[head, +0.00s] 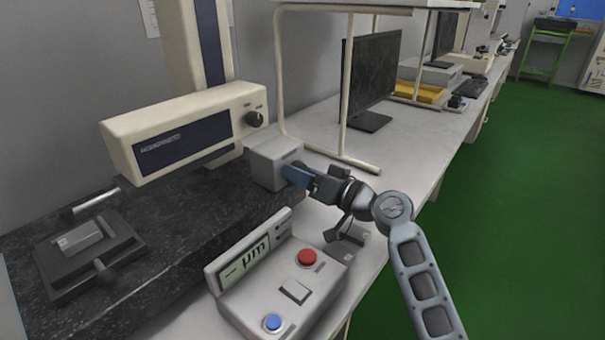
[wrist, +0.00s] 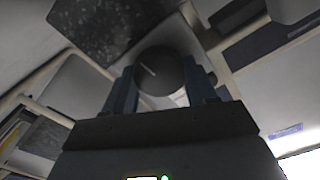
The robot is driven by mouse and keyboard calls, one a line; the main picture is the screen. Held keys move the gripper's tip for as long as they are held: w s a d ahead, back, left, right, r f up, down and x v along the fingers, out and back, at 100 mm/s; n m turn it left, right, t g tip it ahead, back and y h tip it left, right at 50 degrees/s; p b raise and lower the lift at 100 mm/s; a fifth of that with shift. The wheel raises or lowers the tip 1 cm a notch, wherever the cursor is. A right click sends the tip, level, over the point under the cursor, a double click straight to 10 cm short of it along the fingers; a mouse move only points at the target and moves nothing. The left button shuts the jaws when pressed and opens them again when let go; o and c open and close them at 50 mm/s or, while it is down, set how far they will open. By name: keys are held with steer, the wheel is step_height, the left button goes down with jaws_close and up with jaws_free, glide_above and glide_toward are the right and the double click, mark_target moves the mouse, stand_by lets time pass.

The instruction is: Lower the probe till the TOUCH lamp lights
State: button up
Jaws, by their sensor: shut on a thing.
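My gripper (head: 293,174) is at the right face of a grey box (head: 270,163) at the column's foot. In the wrist view my gripper (wrist: 162,92) is shut on a round dark knob (wrist: 160,70) with a white pointer line, one finger on each side. In the head view this knob is hidden by the fingers. The probe (head: 96,201), a metallic rod, sticks out from under the cream drive unit (head: 185,130). It appears just above a metal block (head: 79,238) in a dark vise (head: 105,262); contact cannot be told. I cannot make out a TOUCH lamp.
A control box (head: 290,293) with a display reading "— µm", a red button (head: 307,257) and a blue button (head: 273,322) stands in front, below my arm. A shelf leg frame (head: 345,85) and monitor (head: 372,75) stand behind.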

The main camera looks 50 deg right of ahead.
steer(key=m+p, duration=0.4)
steer(key=m, duration=0.7)
steer(key=shift+d, duration=0.1)
steer(key=shift+m, duration=0.3)
stand_by(0.3)
steer(key=o, duration=1.1)
steer(key=shift+c, duration=0.2)
steer(key=shift+f, duration=0.1)
steer(key=s, duration=0.7)
steer(key=shift+s+d+b, duration=0.15)
steer(key=shift+s+b, duration=0.2)
steer(key=shift+b, duration=0.1)
